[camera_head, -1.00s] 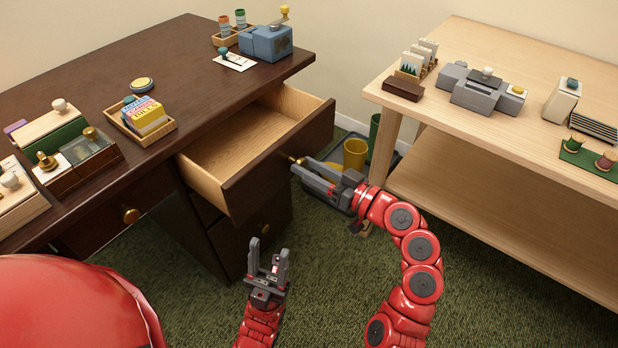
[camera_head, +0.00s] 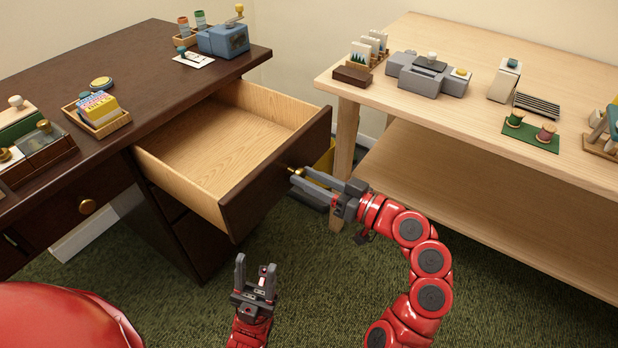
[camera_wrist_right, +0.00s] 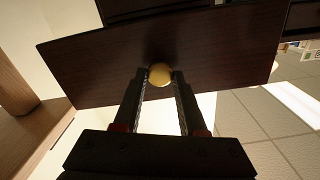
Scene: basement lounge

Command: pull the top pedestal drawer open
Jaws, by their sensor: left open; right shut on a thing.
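The top pedestal drawer (camera_head: 268,196) of the dark desk stands well out from the desk. Its pale wooden inside is empty. My right gripper (camera_head: 296,178) is at the drawer front and shut on the brass knob (camera_head: 291,170). In the right wrist view, the round knob (camera_wrist_right: 160,74) sits between the two fingertips (camera_wrist_right: 160,82), with the dark drawer front (camera_wrist_right: 215,60) behind it. My left gripper (camera_head: 256,268) is open and empty, raised over the green carpet in front of the pedestal, apart from the drawer.
The dark desk (camera_head: 120,60) carries a card tray (camera_head: 100,122), a blue sharpener-like device (camera_head: 222,40) and other small items. A pale wooden table (camera_head: 470,125) stands close at the right, beyond my right arm. Green carpet (camera_head: 190,310) lies clear in front.

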